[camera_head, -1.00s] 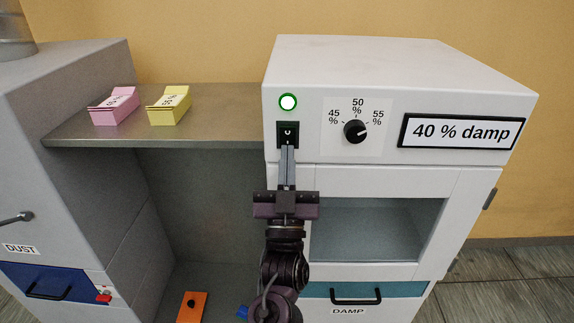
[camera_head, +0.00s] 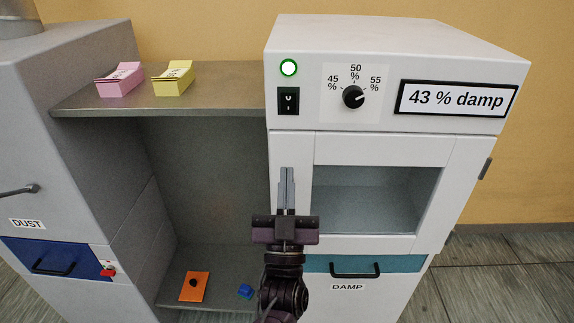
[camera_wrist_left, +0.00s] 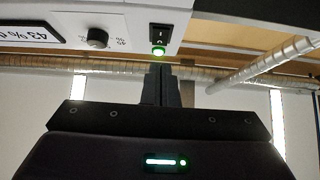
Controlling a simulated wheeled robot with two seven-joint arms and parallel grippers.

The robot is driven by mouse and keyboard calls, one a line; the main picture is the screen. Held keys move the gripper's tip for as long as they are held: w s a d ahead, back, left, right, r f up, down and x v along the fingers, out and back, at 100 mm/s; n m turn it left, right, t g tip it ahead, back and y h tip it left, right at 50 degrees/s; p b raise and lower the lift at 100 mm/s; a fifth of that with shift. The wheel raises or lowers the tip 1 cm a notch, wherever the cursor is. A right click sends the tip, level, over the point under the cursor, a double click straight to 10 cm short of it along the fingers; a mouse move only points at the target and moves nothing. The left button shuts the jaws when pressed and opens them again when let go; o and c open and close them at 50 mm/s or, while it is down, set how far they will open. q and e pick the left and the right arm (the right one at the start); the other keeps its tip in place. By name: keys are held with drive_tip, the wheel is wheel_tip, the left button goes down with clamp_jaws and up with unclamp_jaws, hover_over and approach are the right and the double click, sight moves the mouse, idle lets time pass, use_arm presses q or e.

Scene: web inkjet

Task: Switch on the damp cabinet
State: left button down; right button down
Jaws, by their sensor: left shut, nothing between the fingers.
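The damp cabinet (camera_head: 400,67) is a white box with a rocker switch (camera_head: 288,101), a lit green lamp (camera_head: 289,67), a black knob (camera_head: 353,97) and a display (camera_head: 457,98) reading "43 % damp". My left gripper (camera_head: 286,172) is shut and empty, below the switch and apart from it, in front of the cabinet's left edge. In the left wrist view the fingers (camera_wrist_left: 173,72) point up towards the green lamp (camera_wrist_left: 158,51) and the switch (camera_wrist_left: 160,32). My right gripper is not in view.
A grey shelf (camera_head: 225,85) left of the cabinet carries a pink box (camera_head: 120,80) and a yellow box (camera_head: 174,79). The grey dust cabinet (camera_head: 70,150) stands at the left. A blue drawer (camera_head: 50,263) and a teal DAMP drawer (camera_head: 390,264) are closed.

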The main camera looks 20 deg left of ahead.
use_arm(q)
drive_tip(key=shift+v, duration=1.15)
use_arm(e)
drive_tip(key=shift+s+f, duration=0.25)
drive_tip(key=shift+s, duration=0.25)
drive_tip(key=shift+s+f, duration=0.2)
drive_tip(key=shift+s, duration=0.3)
use_arm(q)
drive_tip(key=shift+w+f, duration=0.15)
